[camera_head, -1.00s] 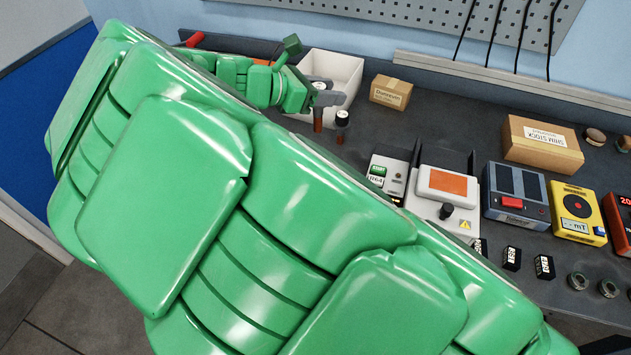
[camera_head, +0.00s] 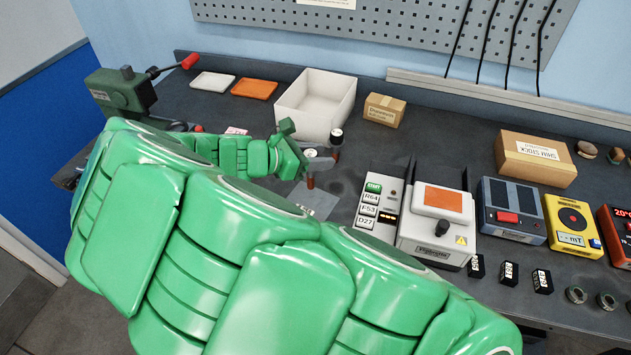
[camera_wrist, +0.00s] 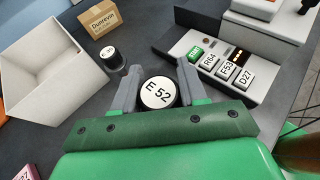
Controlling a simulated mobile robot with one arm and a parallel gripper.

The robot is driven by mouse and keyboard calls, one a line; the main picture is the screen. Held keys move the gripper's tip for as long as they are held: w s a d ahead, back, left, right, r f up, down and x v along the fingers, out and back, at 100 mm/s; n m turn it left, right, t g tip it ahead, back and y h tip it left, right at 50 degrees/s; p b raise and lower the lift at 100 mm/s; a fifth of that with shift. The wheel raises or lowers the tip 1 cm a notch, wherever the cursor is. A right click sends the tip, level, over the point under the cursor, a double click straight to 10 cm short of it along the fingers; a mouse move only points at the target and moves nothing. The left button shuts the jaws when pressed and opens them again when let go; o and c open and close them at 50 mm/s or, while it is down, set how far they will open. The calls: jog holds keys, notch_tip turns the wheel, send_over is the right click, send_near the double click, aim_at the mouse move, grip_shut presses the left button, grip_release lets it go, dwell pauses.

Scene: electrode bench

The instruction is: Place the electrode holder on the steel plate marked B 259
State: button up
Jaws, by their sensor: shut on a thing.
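My gripper (camera_head: 318,165) is shut on an electrode holder (camera_wrist: 157,94), whose round white cap reads E 52 in the wrist view. In the head view its brown lower body (camera_head: 310,181) hangs below the fingers; I cannot tell its height above the bench. A second holder (camera_head: 336,137) with a white cap stands behind it, near the white bin; it also shows in the wrist view (camera_wrist: 111,55). A grey plate (camera_head: 318,203) lies on the bench just in front of my gripper, partly hidden by my arm. No marking on it is legible.
A white bin (camera_head: 345,103) and a small carton (camera_head: 384,110) stand behind. A button panel (camera_head: 376,208) and a white instrument (camera_head: 434,228) stand close on the right. A white tray (camera_head: 212,82), an orange tray (camera_head: 254,89) and a green vise (camera_head: 120,92) are at the left.

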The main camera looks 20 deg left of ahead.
jog(key=shift+f, duration=2.9)
jog(key=o, duration=1.2)
jog(key=shift+f, duration=0.1)
jog(key=shift+o, duration=0.2)
jog(key=v, duration=1.2)
